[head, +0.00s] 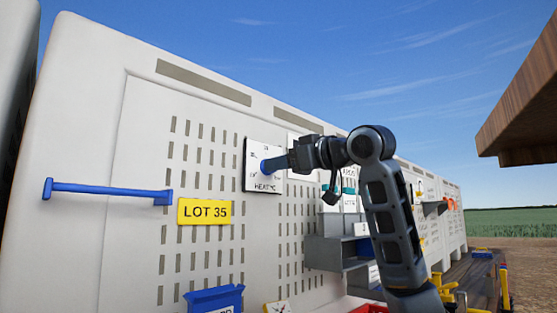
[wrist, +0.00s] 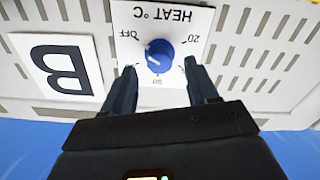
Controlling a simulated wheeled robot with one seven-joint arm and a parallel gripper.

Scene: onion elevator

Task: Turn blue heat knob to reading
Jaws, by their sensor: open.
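The blue heat knob (wrist: 159,56) sits on a white dial plate (wrist: 188,20) in the wrist view, where the plate's "HEAT °C" lettering is upside down. OFF is at the plate's left and 20 at its right. A pale mark on the knob seems to face left, towards OFF, but it is small. My gripper (wrist: 160,69) is open, one finger on each side of the knob, with visible gaps. In the head view my gripper (head: 282,162) is at the heating plate (head: 253,152), partly covering it and the knob (head: 267,166).
The plate is on a slotted white wall (head: 140,150). A blue bar (head: 105,188) juts out at left, beside the yellow LOT 35 sign (head: 204,211). A blue bin (head: 215,299) and grey shelves (head: 325,253) are lower down. A letter B sign (wrist: 62,68) neighbours the dial.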

